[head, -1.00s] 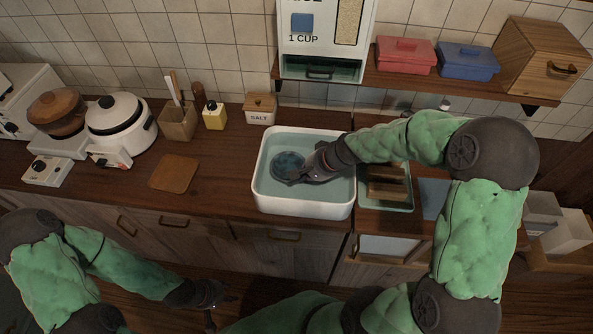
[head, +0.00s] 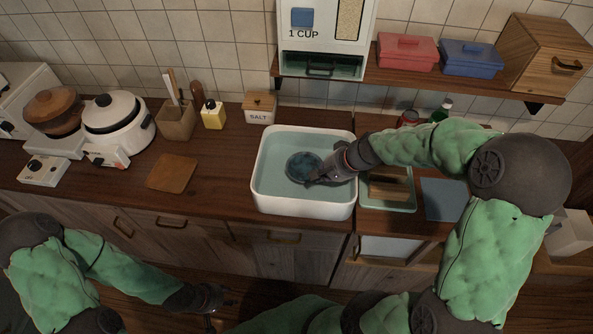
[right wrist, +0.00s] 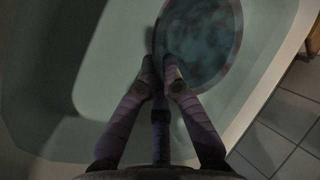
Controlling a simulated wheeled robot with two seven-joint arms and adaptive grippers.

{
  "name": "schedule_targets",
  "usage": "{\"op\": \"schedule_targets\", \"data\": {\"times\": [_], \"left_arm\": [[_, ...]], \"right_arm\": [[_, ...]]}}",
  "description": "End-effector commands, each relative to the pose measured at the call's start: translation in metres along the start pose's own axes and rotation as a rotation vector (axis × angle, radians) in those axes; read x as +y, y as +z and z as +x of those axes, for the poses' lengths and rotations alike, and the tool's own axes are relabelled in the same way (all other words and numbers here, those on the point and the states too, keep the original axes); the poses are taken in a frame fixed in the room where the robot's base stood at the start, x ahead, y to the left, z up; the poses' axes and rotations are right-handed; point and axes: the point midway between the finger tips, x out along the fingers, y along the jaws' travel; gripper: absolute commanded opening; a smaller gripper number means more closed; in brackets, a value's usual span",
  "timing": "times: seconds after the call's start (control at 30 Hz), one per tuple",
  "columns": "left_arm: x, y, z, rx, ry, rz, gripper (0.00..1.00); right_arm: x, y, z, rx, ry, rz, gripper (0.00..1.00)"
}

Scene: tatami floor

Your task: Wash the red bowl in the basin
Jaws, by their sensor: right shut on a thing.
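The white basin (head: 258,192) stands on the counter, filled with pale water. My right gripper (head: 312,179) reaches into the basin from the right and is shut on the bowl's near rim. In the right wrist view the closed fingertips (right wrist: 158,72) meet at the edge of the bowl (right wrist: 205,38). My left gripper (head: 222,307) hangs low in front of the cabinets, empty, with its fingers apart.
Right of the basin are a green-edged tray (head: 388,207) with a wooden rack and a blue-grey cloth (head: 444,199). A salt box (head: 259,107) stands behind the basin. A rice dispenser (head: 321,66) hangs above. The counter left of the basin is clear up to a brown board (head: 172,173).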

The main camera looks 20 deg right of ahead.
Motion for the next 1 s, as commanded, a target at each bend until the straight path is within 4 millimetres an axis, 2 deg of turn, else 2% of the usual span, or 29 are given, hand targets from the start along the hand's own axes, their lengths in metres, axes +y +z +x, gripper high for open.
{"op": "schedule_targets", "data": {"times": [0.7, 1.0], "left_arm": [[0.006, 0.001, -0.017, 0.0, 0.0, 0.0, 0.4], [0.006, 0.001, -0.018, 0.0, 0.0, 0.0, 0.4]], "right_arm": [[-0.037, 0.017, 0.022, -0.001, 0.0, -0.001, 0.0], [-0.04, 0.018, 0.025, 0.001, 0.0, 0.0, 0.0]]}}
